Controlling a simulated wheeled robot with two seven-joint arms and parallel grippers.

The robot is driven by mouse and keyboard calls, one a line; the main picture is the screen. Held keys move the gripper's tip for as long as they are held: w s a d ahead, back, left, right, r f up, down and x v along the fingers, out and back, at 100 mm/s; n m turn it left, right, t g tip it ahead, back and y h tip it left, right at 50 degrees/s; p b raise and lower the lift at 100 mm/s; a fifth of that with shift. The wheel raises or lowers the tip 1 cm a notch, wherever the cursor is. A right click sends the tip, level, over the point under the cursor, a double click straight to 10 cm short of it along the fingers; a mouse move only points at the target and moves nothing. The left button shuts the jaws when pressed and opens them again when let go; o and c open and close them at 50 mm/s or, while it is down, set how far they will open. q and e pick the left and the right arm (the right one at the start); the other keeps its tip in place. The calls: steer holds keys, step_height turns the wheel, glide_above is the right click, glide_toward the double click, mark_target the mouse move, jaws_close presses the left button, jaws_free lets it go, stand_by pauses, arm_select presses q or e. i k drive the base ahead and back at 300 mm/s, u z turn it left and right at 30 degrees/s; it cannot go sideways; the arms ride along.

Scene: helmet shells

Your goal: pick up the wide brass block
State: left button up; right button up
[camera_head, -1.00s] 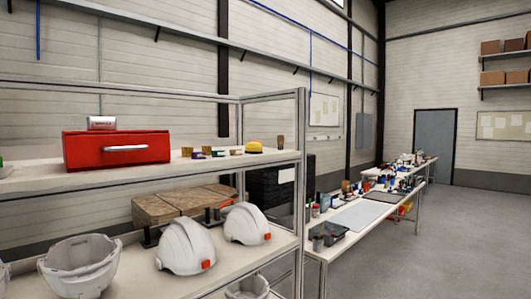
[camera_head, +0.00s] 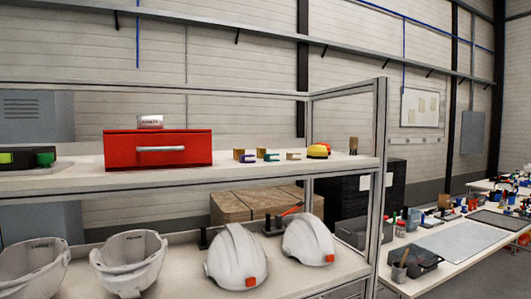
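Several small brass-coloured pieces stand in a row on the upper shelf, right of the red drawer box. The left brass piece (camera_head: 238,153) has a purple part beside it. The middle brass piece (camera_head: 261,153) has a green part beside it. The right brass-coloured piece (camera_head: 293,155) looks low and notched. They are too small to tell which is the wide brass block. Neither of my grippers is in view.
The upper shelf (camera_head: 80,178) also bears the red drawer box (camera_head: 158,149), a yellow dome (camera_head: 318,150), a brush (camera_head: 353,146) and a green-and-black item (camera_head: 27,157). White helmet shells (camera_head: 236,257) fill the lower shelf. A shelf post (camera_head: 379,180) stands at the right.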

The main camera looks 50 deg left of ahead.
mark_target(237, 152)
steer(key=i, duration=3.5)
steer(key=u, duration=3.5)
